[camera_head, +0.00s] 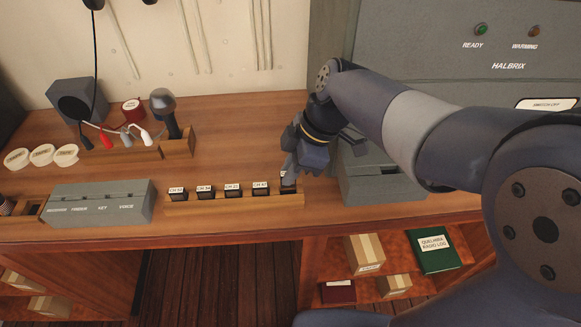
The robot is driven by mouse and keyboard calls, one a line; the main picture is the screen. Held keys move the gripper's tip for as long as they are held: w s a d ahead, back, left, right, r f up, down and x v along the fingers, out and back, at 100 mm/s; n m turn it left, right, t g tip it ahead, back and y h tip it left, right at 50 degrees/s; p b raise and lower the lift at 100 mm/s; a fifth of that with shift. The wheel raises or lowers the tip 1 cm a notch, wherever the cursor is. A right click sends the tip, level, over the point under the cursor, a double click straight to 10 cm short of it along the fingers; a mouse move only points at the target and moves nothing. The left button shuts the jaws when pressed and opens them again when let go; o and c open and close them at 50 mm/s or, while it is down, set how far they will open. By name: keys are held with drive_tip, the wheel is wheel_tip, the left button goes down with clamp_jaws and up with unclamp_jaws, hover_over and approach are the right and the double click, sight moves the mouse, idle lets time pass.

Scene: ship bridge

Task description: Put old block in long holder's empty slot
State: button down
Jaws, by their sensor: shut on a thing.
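The long wooden holder (235,207) lies near the front edge of the desk. Several dark blocks with white labels stand in a row in it, among them the leftmost block (178,193) and the block with a label like CH 47 (260,189). My gripper (289,181) points down at the holder's right end and is shut on a small dark block (288,188). My fingers mostly hide this block and the slot there. I cannot tell how deep the block sits or read any label on it.
A grey machine (385,180) stands close on the right. Behind are a wooden stand with a dark handset (165,112), coloured-handled tools (103,136) and round labelled discs (42,154). Bare desk lies between.

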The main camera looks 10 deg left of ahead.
drive_tip(key=shift+f+b, duration=1.55)
drive_tip(key=shift+b, duration=0.2)
idle(3.3)
idle(0.4)
drive_tip(key=c, duration=1.3)
unclamp_jaws()
drive_tip(key=shift+c, duration=0.2)
wheel_tip(320, 180, up, 10)
drive_tip(key=shift+f, duration=0.1)
wheel_tip(320, 180, down, 10)
drive_tip(key=shift+r, duration=0.1)
